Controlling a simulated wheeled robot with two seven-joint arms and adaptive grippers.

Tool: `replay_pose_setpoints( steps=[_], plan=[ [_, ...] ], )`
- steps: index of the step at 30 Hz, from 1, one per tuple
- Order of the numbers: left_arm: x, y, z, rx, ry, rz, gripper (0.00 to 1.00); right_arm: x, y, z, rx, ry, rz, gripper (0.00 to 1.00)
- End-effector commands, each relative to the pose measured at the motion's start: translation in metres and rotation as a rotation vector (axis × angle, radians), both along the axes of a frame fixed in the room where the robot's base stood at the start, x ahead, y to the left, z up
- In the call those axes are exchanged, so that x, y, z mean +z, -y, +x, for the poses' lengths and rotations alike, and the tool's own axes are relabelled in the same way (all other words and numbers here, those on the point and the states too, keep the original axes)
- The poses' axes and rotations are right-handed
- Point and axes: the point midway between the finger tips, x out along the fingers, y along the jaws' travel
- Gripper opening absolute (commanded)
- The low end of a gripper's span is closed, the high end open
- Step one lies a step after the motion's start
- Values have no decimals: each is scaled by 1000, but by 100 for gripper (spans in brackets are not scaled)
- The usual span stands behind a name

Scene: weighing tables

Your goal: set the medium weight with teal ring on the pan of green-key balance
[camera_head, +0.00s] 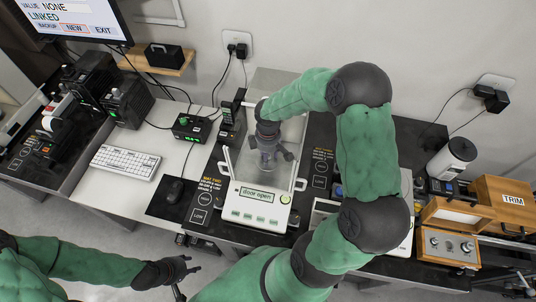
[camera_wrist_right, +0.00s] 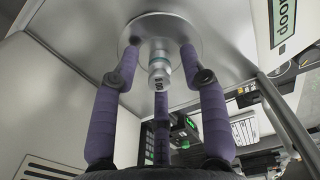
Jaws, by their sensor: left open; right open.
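The balance (camera_head: 272,205) stands on the middle table, with green-tinted keys and a display reading "door open". My right gripper (camera_head: 270,158) reaches down inside its glass chamber; the arm hides part of the chamber. In the right wrist view, the weight (camera_wrist_right: 159,70), a small silver cylinder with a teal ring, stands on the round metal pan (camera_wrist_right: 210,40). The open fingers of my right gripper (camera_wrist_right: 160,52) are around the weight, with gaps visible at its sides. My left gripper (camera_head: 182,272) is open and empty, low at the front over the floor.
Left of the balance are a small green-display box (camera_head: 192,127), a keyboard (camera_head: 125,162) and a mouse (camera_head: 174,190). Right are a white cylindrical device (camera_head: 452,158) and a wooden TRIM box (camera_head: 505,205). The chamber's glass walls stand close around my right gripper.

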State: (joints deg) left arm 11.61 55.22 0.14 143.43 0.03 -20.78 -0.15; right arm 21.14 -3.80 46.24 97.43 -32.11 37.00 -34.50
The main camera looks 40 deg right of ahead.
Motion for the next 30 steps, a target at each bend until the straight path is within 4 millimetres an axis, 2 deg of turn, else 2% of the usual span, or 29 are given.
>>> replay_pose_setpoints(
  steps=[5,12,18,24,30],
  plan=[
    [7,0,0,0,0,0,43,26,0,1,-1,3,-1,44],
    [16,0,0,0,0,0,43,76,0,1,0,3,-1,44],
    [21,0,0,0,0,0,43,107,0,1,1,3,-1,44],
    [23,0,0,0,0,0,43,120,0,0,0,1,0,44],
    [23,0,0,0,0,0,43,121,0,0,0,0,0,44]
  ],
)
